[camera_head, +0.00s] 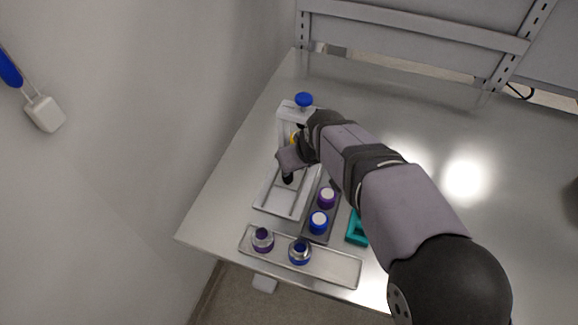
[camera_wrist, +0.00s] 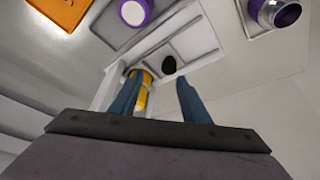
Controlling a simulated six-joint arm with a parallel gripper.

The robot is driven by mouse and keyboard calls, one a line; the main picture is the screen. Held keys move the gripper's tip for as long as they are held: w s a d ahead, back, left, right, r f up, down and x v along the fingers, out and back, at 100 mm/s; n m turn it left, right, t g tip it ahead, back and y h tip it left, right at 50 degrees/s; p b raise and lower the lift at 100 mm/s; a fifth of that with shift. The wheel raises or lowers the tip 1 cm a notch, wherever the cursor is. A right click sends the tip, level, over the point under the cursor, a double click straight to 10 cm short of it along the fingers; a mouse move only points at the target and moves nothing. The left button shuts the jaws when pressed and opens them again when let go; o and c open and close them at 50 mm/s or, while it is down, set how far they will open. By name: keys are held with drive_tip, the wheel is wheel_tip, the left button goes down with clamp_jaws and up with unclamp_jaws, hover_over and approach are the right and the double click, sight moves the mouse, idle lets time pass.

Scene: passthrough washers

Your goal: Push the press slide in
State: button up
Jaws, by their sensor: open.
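The press (camera_head: 282,118) is a pale frame with a blue knob (camera_head: 303,99) at its far end and a long pale bed towards the near side. A round black knob (camera_wrist: 168,64), which looks like the slide's handle, stands on the bed. My gripper (camera_head: 287,172) is low over the bed, its jaws partly hidden by the wrist in the head view. In the wrist view the jaws (camera_wrist: 158,84) are open with the black knob just beyond and between the tips. A yellow cylinder (camera_wrist: 143,92) shows behind the left finger. I cannot tell whether a finger touches anything.
A dark rack beside the bed holds a purple part (camera_head: 327,196) and a blue part (camera_head: 319,222), both white-topped. A metal tray (camera_head: 340,272) in front carries two ringed metal cups (camera_head: 262,239).

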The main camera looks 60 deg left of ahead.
sight(289, 177)
drive_tip(key=shift+s+d+r+g+h, duration=0.1)
drive_tip(key=shift+s+r+g+h, duration=0.25)
drive_tip(key=shift+s, duration=0.35)
drive_tip(key=shift+f, duration=0.1)
drive_tip(key=shift+p+x, duration=1.7)
drive_tip(key=shift+x, duration=1.85)
